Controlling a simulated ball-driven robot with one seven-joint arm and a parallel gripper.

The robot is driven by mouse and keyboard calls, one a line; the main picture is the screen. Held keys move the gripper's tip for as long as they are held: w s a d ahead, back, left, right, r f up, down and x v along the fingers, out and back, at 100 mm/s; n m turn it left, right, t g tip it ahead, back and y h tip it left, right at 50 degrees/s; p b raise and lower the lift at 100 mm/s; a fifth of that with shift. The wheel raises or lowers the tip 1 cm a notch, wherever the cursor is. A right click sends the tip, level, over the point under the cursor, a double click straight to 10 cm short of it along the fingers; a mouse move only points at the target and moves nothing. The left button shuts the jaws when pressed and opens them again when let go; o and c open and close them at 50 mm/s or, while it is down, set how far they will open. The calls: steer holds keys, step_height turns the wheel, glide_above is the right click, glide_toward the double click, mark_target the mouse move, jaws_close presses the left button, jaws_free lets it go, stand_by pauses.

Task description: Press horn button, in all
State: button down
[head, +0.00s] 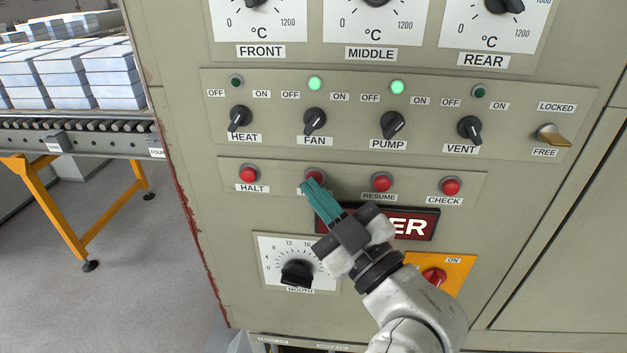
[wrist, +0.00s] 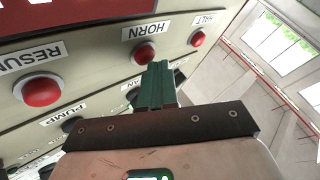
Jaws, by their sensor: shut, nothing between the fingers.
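The horn button (head: 315,174) is a red round push button, second from the left in the lower row of the grey panel. It also shows in the wrist view (wrist: 145,53) under an upside-down HORN label (wrist: 146,31). My gripper (head: 308,185) has teal fingers, closed together and empty. Its tips lie just below the button in the head view, covering most of its label there. In the wrist view the fingertips (wrist: 158,68) are close beside the button. I cannot tell whether they touch it.
Red HALT (head: 248,174), RESUME (head: 382,182) and CHECK (head: 451,186) buttons share the row. Black knobs, such as FAN (head: 315,121), sit above, with two green lamps lit. A dial (head: 298,273) and a red switch on an orange plate (head: 435,276) are below.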

steer(key=shift+s, duration=0.75)
steer(key=s+p, duration=0.1)
steer(key=s, duration=0.4)
steer(key=shift+a, duration=0.1)
stand_by(0.5)
